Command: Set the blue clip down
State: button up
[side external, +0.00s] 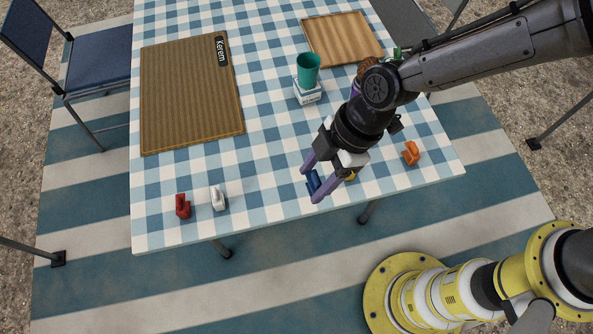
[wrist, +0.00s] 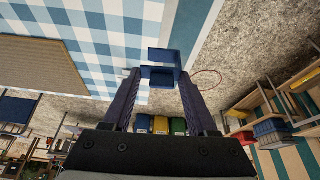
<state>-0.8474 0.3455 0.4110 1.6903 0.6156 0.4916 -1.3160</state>
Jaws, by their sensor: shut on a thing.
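The blue clip (side external: 314,182) is between the purple fingers of my gripper (side external: 311,183), near the front edge of the checked table (side external: 275,195). My gripper is shut on it. In the wrist view the blue clip (wrist: 163,60) sits at the fingertips of my gripper (wrist: 161,78), with its open, bracket-like end pointing away from the palm. The side view does not clearly show whether the clip touches the cloth or is held above it.
A red clip (side external: 182,207) and a white clip (side external: 219,199) stand at the front left. An orange clip (side external: 411,153) is at the right; a yellow thing (side external: 350,177) is partly hidden behind my gripper.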

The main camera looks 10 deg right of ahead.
jog(key=shift+s+d+f, duration=0.1)
jog(key=shift+s+d, duration=0.15)
jog(key=shift+d, duration=0.1)
jog(key=s+d, duration=0.1)
jog(key=d, duration=0.8)
jog(key=shift+m, duration=0.4)
jog(key=w+a+f, duration=0.8)
jog(key=w+a, duration=0.1)
jog(key=shift+w+a+f, duration=0.2)
jog(key=shift+a+f, duration=0.05)
jog(key=shift+f, duration=0.1)
jog(key=shift+w+a+f, duration=0.1)
jog(key=shift+f, duration=0.1)
jog(key=shift+a+f, duration=0.1)
jog(key=shift+f, duration=1.55)
jog(key=shift+f, duration=0.15)
jog(key=o, duration=1.3)
